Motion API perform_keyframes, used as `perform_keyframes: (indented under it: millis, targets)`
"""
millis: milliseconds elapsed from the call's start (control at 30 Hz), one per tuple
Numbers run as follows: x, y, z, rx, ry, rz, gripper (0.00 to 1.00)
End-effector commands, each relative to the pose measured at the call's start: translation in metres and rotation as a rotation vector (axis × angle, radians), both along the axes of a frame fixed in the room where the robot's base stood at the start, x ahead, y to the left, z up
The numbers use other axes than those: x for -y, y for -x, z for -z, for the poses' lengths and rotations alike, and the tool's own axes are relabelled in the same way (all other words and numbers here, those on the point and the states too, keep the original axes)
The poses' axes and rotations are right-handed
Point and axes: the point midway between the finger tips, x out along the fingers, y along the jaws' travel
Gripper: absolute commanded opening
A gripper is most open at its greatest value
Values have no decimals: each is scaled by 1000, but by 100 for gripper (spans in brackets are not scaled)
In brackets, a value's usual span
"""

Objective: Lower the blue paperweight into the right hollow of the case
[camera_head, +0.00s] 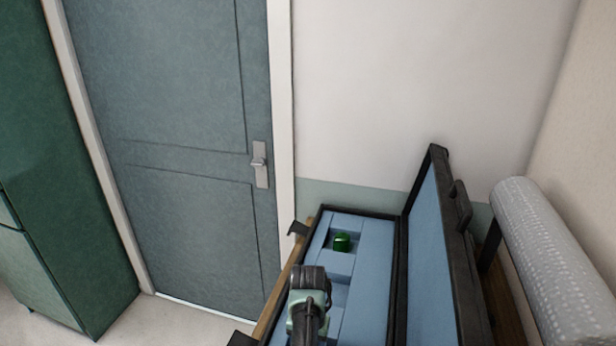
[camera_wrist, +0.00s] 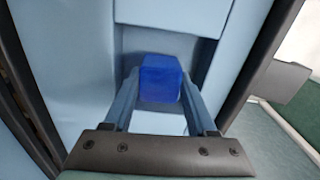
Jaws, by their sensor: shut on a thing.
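The open case (camera_head: 362,211) has a black rim and a light blue foam lining with hollows; its lining also fills most of the wrist view (camera_wrist: 65,50). A green paperweight (camera_head: 342,242) sits in the hollow at the far end. In the wrist view my gripper (camera_wrist: 160,88) is shut on the blue paperweight (camera_wrist: 160,78), a blocky, deep blue piece between the two fingers. The paperweight is over a recess in the foam; I cannot tell whether it touches the bottom. In the head view my arm hides the paperweight and part of the nearer lining.
The raised lid (camera_head: 427,250) stands along the right side of the case. A grey patterned roll (camera_head: 548,255) lies beyond it on the right. A closed grey-green door (camera_head: 185,130) and a green cabinet (camera_head: 55,170) are to the left.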

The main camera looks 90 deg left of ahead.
Motion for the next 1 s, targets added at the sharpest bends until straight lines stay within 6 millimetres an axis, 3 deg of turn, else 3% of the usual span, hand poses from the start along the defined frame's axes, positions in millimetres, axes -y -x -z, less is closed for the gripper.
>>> perform_keyframes:
  millis: [900, 933, 1000]
  targets:
    - [0, 0, 10, 0, -1, 0, 0]
    - [0, 0, 10, 0, -1, 0, 61]
    - [0, 0, 10, 0, -1, 0, 73]
